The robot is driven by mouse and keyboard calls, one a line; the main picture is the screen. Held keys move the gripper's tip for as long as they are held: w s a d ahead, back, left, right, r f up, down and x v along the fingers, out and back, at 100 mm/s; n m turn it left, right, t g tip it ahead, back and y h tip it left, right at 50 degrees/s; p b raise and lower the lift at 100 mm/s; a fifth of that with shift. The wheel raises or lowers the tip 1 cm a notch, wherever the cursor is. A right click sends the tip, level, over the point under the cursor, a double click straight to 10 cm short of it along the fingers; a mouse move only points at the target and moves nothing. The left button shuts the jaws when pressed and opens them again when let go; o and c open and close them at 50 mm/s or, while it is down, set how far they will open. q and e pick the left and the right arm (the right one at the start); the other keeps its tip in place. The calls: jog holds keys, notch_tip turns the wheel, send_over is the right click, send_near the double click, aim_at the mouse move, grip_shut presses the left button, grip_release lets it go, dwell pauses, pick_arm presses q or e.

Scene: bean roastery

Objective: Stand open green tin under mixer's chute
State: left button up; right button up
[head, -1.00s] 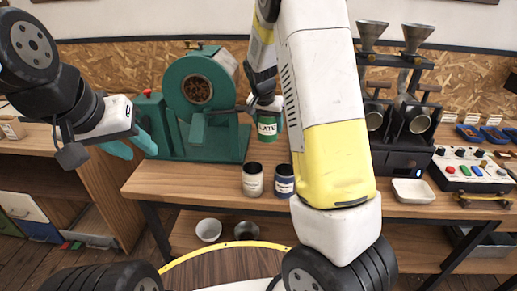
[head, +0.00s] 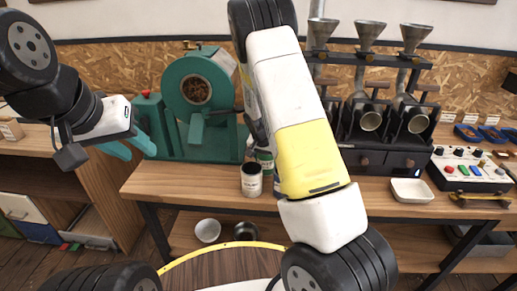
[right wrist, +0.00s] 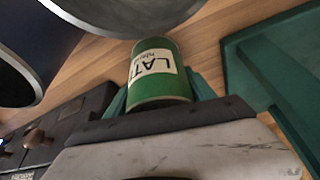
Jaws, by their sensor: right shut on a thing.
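The green mixer (head: 197,90) stands at the back left of the bench, its chute (head: 207,116) jutting forward. My right gripper (right wrist: 160,92) is shut on the green tin (right wrist: 158,72), which has a pale label, in the right wrist view. In the head view the green tin (head: 264,158) is mostly hidden behind my right arm, right of the mixer; the right gripper is largely hidden too. I cannot tell whether the tin touches the bench. My left gripper (head: 130,146) is open and empty, left of the mixer.
A white-labelled tin (head: 251,182) stands near the bench's front edge. Large round rims (right wrist: 125,15) are close to the held tin in the wrist view. A dark machine with metal hoppers (head: 369,35), a white dish (head: 412,190) and a control box (head: 470,170) are to the right.

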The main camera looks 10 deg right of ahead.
jog(key=o, duration=1.4)
